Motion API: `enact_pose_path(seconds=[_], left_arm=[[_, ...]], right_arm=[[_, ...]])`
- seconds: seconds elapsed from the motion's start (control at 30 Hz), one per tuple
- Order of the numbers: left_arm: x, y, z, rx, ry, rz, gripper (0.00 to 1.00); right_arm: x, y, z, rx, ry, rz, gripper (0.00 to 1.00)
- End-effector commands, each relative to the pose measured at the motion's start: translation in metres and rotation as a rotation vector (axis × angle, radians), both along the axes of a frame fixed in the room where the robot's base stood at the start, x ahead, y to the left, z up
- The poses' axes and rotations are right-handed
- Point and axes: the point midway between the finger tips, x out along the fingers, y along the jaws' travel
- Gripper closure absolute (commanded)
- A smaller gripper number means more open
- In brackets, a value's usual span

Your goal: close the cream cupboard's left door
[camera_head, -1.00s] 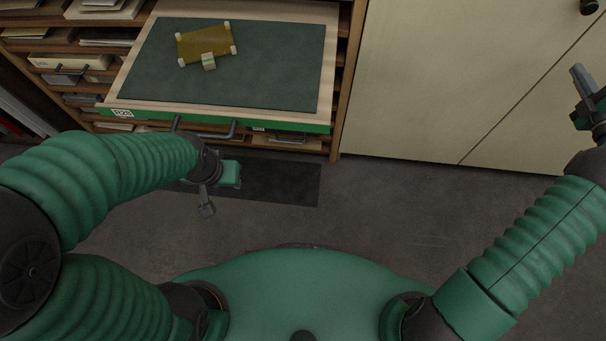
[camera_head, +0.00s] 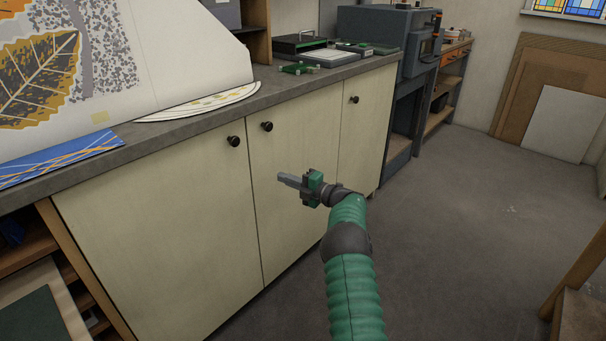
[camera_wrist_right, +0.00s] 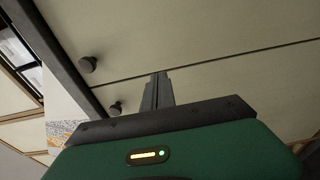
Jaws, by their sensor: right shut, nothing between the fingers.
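The cream cupboard's left door (camera_head: 150,235) fills the lower left of the head view, with a dark round knob (camera_head: 233,141) near its upper right corner. It looks flush with the middle door (camera_head: 290,160), with only a thin dark seam between them. My right gripper (camera_head: 281,178) is in front of the middle door, below the knobs, shut and empty. In the right wrist view, its fingers (camera_wrist_right: 158,90) point towards the cream fronts near a seam, with two knobs to the left. I cannot tell whether the fingers touch. My left gripper is out of view.
The grey worktop (camera_head: 200,120) above the doors carries a large leaf-patterned sheet, papers and trays. A narrower right door (camera_head: 365,135) and a dark machine (camera_head: 390,40) stand further right. The floor (camera_head: 450,220) to the right is clear.

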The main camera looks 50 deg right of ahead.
Motion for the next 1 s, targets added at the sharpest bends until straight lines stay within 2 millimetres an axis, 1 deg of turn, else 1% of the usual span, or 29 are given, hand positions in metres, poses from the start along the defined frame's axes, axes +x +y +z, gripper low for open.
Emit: enact_pose_path(seconds=[0.03,0.2,0.33,0.5,0.7,0.77,0.87,0.9,0.97,1.0], left_arm=[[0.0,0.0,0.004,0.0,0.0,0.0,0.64],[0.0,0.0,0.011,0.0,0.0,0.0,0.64],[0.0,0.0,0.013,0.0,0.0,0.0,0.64],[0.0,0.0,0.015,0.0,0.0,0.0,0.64],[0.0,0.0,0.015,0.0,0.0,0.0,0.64],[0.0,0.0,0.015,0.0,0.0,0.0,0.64],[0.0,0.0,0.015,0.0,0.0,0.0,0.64],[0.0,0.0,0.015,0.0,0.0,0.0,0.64],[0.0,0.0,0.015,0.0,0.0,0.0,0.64],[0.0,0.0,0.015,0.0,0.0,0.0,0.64]], right_arm=[[-0.003,-0.008,0.001,-0.001,0.001,-0.002,1.0],[-0.012,-0.034,0.002,-0.003,0.001,-0.003,1.0],[-0.016,-0.05,0.0,-0.003,0.002,-0.003,1.0],[-0.019,-0.06,0.0,-0.002,0.001,-0.002,1.0],[-0.02,-0.062,0.001,-0.001,0.0,-0.002,1.0],[-0.018,-0.062,0.004,0.006,-0.004,-0.01,1.0],[-0.001,-0.066,0.027,0.069,-0.035,-0.082,1.0],[0.01,-0.067,0.041,0.123,-0.054,-0.135,1.0],[0.028,-0.065,0.062,0.237,-0.081,-0.235,1.0],[0.039,-0.058,0.073,0.335,-0.092,-0.305,1.0]])
